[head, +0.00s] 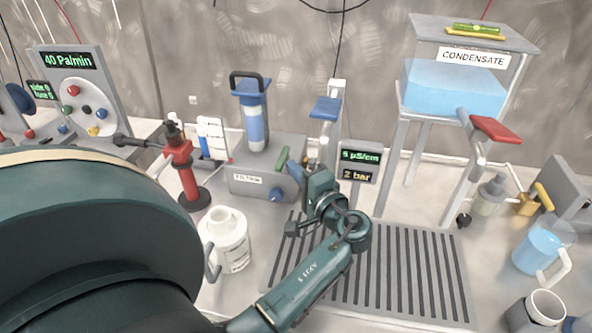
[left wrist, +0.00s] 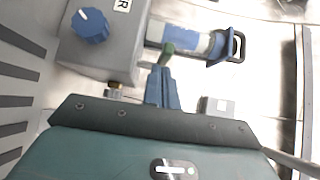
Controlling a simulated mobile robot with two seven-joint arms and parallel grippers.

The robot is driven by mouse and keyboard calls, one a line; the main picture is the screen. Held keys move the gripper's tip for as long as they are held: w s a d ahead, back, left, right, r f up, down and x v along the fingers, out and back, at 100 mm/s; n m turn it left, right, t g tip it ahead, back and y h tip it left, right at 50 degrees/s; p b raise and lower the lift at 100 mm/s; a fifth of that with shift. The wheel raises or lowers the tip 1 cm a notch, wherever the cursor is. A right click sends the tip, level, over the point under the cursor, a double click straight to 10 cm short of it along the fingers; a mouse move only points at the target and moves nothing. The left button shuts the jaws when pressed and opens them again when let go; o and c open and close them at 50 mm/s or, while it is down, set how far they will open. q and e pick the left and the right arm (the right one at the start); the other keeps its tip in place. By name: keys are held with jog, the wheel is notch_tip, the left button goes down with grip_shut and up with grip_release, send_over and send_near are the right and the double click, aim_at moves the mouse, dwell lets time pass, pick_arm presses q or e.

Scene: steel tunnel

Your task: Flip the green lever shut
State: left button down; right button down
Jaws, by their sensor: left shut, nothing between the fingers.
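The green lever (head: 281,161) is at the right end of the grey filter housing in the head view, its handle slanting upward. My left gripper (head: 303,168) is shut and empty, right beside the lever. Its closed blue-grey fingers (left wrist: 161,80) point at the lever in the wrist view; they look very close, and I cannot tell whether they touch. The lever's base is partly hidden by the fingers. My right gripper is not in view.
The filter housing (head: 250,183) carries a blue knob (head: 276,195) and a blue-handled cylinder (head: 254,118). A blue lever (head: 325,108) stands behind my gripper; a display (head: 359,163) is at its right. A red pump (head: 180,168) and white jug (head: 228,240) stand left. A grate (head: 420,270) lies in front.

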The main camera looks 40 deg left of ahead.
aim_at(277, 171)
pick_arm(q)
jog(key=shift+s+a+m+t+h+p, duration=0.2)
jog(key=shift+m+t, duration=0.1)
jog(key=shift+t, duration=0.15)
jog(key=shift+s+a+m+t+h+p, duration=0.1)
jog(key=shift+m+t+h+p, duration=0.15)
jog(key=shift+t, duration=0.2)
jog(key=shift+s+a+m+t+h+p, duration=0.2)
jog(key=shift+s+m+t+h+p, duration=0.1)
jog(key=shift+m+t, duration=0.25)
jog(key=shift+s+a+m+t+h+p, duration=0.15)
jog(key=shift+s+m+t+h+p, duration=0.2)
jog(key=shift+t, duration=0.3)
jog(key=shift+s+a, duration=0.4)
jog(key=shift+a, duration=0.4)
